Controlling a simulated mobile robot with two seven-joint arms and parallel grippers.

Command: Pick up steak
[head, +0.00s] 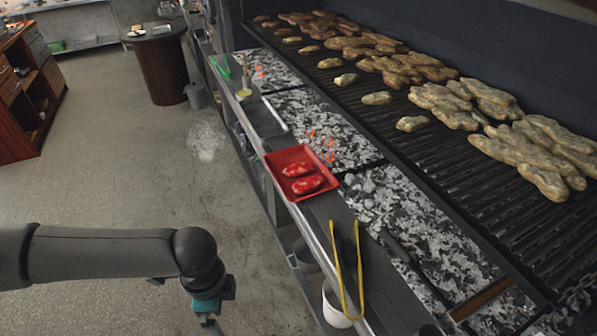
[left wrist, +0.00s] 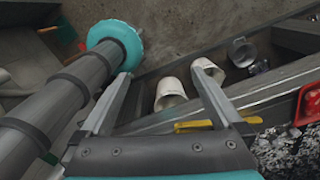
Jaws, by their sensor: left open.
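Two raw red steaks, a farther one (head: 297,169) and a nearer one (head: 308,184), lie in a red tray (head: 279,156) on the ledge in front of the grill. The red tray also shows cut off at the right edge of the left wrist view (left wrist: 311,98). My left gripper (head: 211,323) is low at the bottom of the head view, left of the ledge and well apart from the tray. In the left wrist view its two fingers (left wrist: 162,80) are spread with nothing held between them. My right gripper is not in view.
Yellow tongs (head: 345,270) lie on the ledge nearer than the tray, above a white bucket (head: 335,306). Glowing charcoal (head: 325,130) lies behind the tray. Several browned pieces (head: 535,155) cover the grill grate (head: 480,178). The floor (head: 120,160) at left is open.

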